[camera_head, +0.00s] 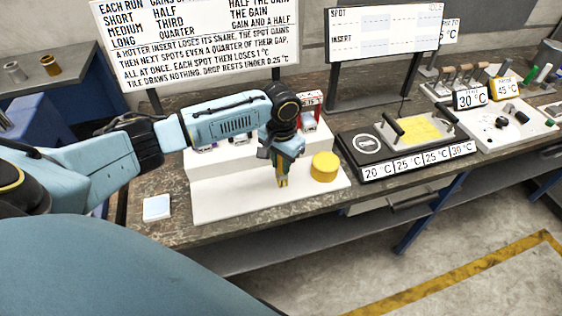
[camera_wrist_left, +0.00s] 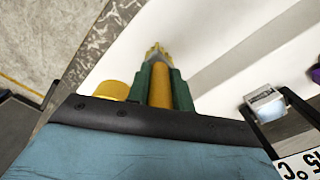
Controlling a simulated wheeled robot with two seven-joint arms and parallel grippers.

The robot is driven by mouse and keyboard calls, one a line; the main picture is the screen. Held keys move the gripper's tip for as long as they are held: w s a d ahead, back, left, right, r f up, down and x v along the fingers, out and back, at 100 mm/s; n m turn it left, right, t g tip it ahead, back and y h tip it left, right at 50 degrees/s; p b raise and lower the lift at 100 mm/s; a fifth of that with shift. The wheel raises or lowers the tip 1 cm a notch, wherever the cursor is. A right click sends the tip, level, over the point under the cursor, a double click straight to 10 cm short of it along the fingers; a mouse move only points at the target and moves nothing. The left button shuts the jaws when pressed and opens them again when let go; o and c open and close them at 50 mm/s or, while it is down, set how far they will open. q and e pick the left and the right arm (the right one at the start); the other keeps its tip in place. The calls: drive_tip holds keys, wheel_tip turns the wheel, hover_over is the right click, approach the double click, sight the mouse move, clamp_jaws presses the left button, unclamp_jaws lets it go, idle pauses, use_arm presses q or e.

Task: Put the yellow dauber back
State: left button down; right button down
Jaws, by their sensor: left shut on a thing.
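My left gripper (camera_head: 283,180) is shut on the yellow dauber (camera_wrist_left: 160,82) and holds it over the front step of the white stand (camera_head: 230,203). In the left wrist view the dauber lies between the green fingers (camera_wrist_left: 161,88), with a bristly tip at its far end. In the head view the dauber is mostly hidden by the gripper, and whether its tip touches the step is unclear. A round yellow pot (camera_head: 325,166) stands on the step just right of the gripper. My right gripper is not in view.
A small white tile (camera_head: 156,208) lies on the bench left of the stand. Right of the stand is a black plate device (camera_head: 372,150) with temperature labels and a yellow mesh piece (camera_head: 420,128). Text boards (camera_head: 200,45) stand behind. A labelled item (camera_head: 309,112) sits on the stand's back step.

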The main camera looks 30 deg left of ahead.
use_arm(q)
drive_tip(key=c, duration=1.2)
unclamp_jaws()
drive_tip(key=shift+f, duration=0.15)
drive_tip(key=shift+c, duration=0.2)
wheel_tip(320, 180, up, 12)
drive_tip(key=shift+r, duration=0.2)
